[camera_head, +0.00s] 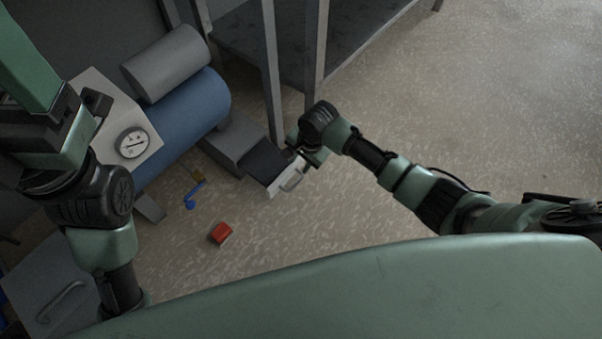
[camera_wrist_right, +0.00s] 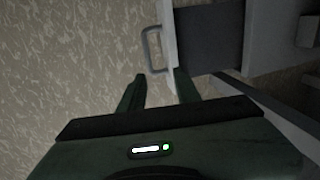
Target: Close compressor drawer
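The compressor has a blue tank (camera_head: 190,115), a grey cylinder and a round gauge. Its drawer (camera_head: 264,160) is pulled out, with a dark interior and a pale front with a grey handle (camera_head: 291,181). My right gripper (camera_head: 304,157) is at the drawer's front end, at its right edge. In the right wrist view, the gripper (camera_wrist_right: 160,88) is open, with nothing held between its fingers. The drawer handle (camera_wrist_right: 150,50) lies just beyond the fingertips. The right finger is close to the drawer front; I cannot tell whether they touch. My left arm crosses the left side; its gripper is out of frame.
A grey metal shelf frame (camera_head: 273,75) stands just behind the drawer and right arm. A red block (camera_head: 220,232) and a small blue part (camera_head: 192,196) lie near the compressor. A grey panel with a handle (camera_head: 45,285) is at lower left. The floor at right is clear.

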